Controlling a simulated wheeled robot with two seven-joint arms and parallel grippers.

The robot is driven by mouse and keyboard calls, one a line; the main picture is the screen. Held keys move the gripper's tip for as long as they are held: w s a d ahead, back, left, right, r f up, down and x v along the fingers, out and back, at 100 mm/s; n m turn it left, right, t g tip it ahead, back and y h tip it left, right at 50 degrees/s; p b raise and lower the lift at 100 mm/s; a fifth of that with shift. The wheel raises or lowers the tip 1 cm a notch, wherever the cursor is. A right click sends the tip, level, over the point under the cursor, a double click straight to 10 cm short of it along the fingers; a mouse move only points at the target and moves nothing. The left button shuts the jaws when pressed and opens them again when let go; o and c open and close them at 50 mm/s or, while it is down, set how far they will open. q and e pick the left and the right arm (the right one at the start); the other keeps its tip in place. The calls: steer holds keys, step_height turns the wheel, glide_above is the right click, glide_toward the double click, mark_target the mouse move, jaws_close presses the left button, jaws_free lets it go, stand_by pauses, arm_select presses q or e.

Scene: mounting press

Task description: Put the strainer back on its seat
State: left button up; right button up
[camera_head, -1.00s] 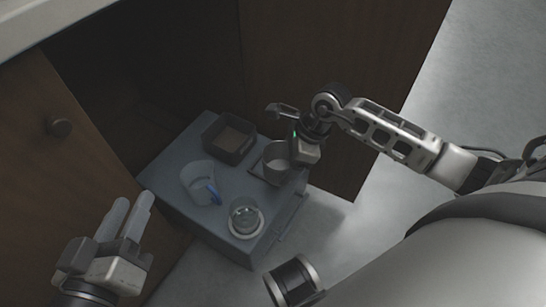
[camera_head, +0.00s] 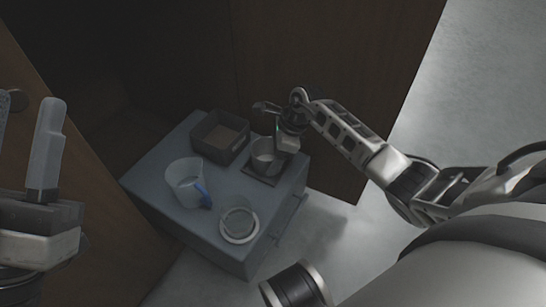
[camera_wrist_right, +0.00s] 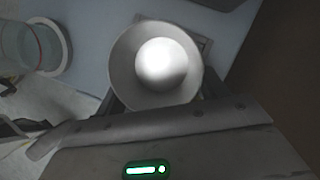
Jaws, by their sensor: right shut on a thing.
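A light grey round cup (camera_head: 264,157), which I take to be the strainer, is in my right gripper (camera_head: 279,150). The right gripper is shut on its near wall. In the right wrist view the cup (camera_wrist_right: 122,68) opens toward the camera, with a bright round bottom. A dark square plate (camera_head: 258,174) lies under the cup on the grey-blue top; the wrist view does not show clearly whether they touch. A clear round vessel with a white ring (camera_head: 239,238) stands at the front. My left gripper (camera_head: 27,110) is at the left edge, open, empty and far from the cup.
A clear jug (camera_head: 182,178) with a blue handle stands left of the cup. A dark open box (camera_head: 207,148) stands behind it. The grey-blue unit top (camera_head: 150,180) is bare at the left. Brown cabinet doors (camera_head: 335,120) flank it on both sides.

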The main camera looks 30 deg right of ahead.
steer(key=o, duration=1.1)
arm_select(q)
steer(key=shift+r, duration=0.1)
arm_select(e)
steer(key=shift+d+r, duration=0.1)
steer(key=shift+r, duration=0.2)
steer(key=p+v, duration=0.3)
steer(key=v, duration=0.2)
arm_select(q)
step_height(320, 180, down, 9)
steer(key=n+g+y+p, duration=0.2)
steer(key=n+y, duration=0.4)
steer(key=n, duration=0.3)
steer(key=shift+w+d+g, duration=0.15)
steer(key=shift+w+g, duration=0.05)
steer(key=shift+g, duration=0.6)
arm_select(e)
steer(key=v, duration=0.6)
steer(key=shift+r, duration=0.25)
